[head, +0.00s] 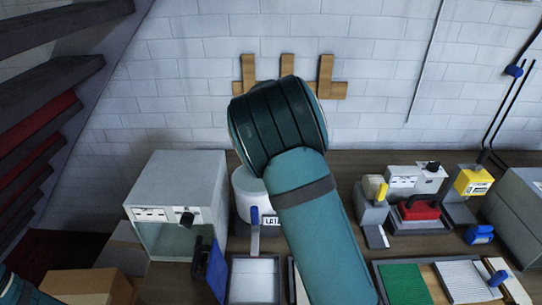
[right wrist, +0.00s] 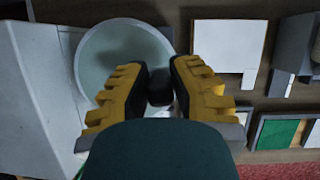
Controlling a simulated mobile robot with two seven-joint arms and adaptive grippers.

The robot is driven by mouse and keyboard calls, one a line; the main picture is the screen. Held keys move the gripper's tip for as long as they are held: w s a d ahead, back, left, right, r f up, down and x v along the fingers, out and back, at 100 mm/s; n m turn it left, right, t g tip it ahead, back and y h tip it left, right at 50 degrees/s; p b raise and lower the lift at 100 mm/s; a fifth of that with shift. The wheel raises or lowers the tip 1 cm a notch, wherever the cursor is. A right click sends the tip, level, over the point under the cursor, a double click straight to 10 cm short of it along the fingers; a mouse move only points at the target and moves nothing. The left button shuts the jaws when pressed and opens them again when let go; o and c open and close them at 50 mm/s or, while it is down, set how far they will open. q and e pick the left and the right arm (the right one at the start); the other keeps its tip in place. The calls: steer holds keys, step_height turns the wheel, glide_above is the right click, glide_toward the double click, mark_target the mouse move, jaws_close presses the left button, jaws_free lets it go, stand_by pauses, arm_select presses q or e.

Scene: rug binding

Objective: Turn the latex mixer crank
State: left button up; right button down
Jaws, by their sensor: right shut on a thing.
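The latex mixer (head: 247,190) is a white drum with a black-lettered label, on the bench left of centre in the head view. My right arm covers much of it, and its crank is hidden there. In the right wrist view the mixer (right wrist: 118,45) shows from above as a round pale rim with a grey-green inside. My right gripper (right wrist: 161,88) is at the drum's right edge, its yellow and black fingers shut on a dark knob, the crank handle (right wrist: 160,82). The rest of the crank is hidden. My left gripper is out of view.
A grey cabinet (head: 178,190) stands close left of the mixer. A pale tray (head: 254,280) lies in front. A brick wall (head: 390,60) is behind.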

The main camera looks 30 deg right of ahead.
steer(key=m, duration=0.1)
steer(key=s+m+h, duration=0.1)
steer(key=shift+s+a+m+g, duration=0.15)
steer(key=shift+a+m+g, duration=0.05)
steer(key=shift+m+g, duration=0.1)
steer(key=shift+s+a+f+m+g+h, duration=0.15)
steer(key=shift+s+m+h, duration=0.1)
steer(key=shift+m, duration=0.35)
steer(key=shift+s+a+r+m+g+h, duration=0.15)
steer(key=shift+s+m, duration=0.1)
steer(key=shift+m, duration=0.35)
steer(key=shift+s+f, duration=0.1)
steer(key=c, duration=0.8)
jaws_free()
steer(key=v, duration=1.2)
